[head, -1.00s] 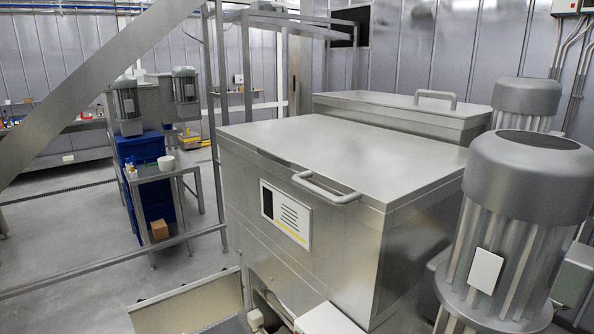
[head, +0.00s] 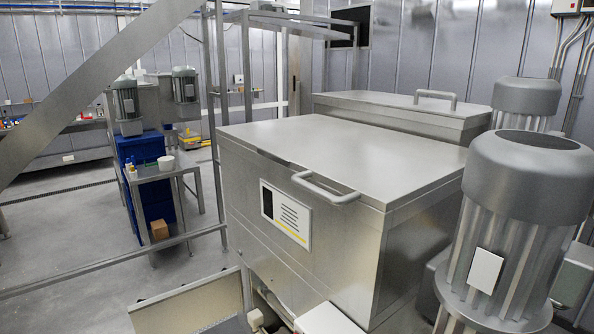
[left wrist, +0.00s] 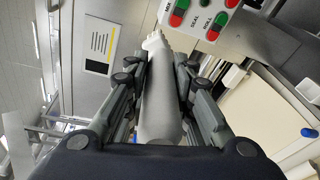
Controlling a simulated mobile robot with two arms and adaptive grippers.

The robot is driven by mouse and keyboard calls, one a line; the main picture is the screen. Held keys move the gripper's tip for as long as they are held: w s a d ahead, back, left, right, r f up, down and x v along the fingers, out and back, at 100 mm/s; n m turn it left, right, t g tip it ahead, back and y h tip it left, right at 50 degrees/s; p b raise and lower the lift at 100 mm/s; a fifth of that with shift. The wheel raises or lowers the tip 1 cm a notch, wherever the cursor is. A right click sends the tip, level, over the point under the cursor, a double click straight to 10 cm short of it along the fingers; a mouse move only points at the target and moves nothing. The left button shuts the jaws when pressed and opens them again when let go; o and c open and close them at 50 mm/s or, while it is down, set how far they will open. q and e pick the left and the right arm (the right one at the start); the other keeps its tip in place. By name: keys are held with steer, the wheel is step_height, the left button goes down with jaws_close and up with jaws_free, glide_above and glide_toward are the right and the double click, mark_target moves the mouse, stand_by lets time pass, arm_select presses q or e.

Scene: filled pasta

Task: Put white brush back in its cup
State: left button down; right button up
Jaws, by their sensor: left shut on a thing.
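My left gripper (left wrist: 157,72) is in the left wrist view, its two dark fingers shut on the sides of the white brush (left wrist: 159,108). The brush's thick, pale handle lies between the fingers, with its rounded end towards the camera. Its narrower, ragged white end points away, towards the top of the picture. Neither gripper shows in the head view. I cannot make out the brush's cup for certain in either view.
A large steel machine (head: 340,160) with a handled lid fills the middle of the head view. A ribbed motor (head: 518,225) stands at right. A small steel table (head: 165,172) with a white pot (head: 166,163) stands far left. A button panel (left wrist: 203,18) is beyond my left gripper.

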arm_select(q)
steer(key=shift+w+d+r+n+t+y, duration=0.15)
steer(key=shift+d+n+t+y, duration=0.35)
steer(key=shift+d+n+y, duration=0.1)
steer(key=shift+w+d+r+n+t+y, duration=0.15)
steer(key=shift+d+n+t+y, duration=0.35)
steer(key=shift+y, duration=0.1)
steer(key=shift+w+d+r+n+t+y, duration=0.15)
steer(key=shift+d+r+n+t+y, duration=0.3)
steer(key=shift+n+y, duration=0.3)
step_height(320, 180, down, 15)
steer(key=b, duration=1.4)
steer(key=shift+b, duration=0.3)
steer(key=shift+r, duration=0.1)
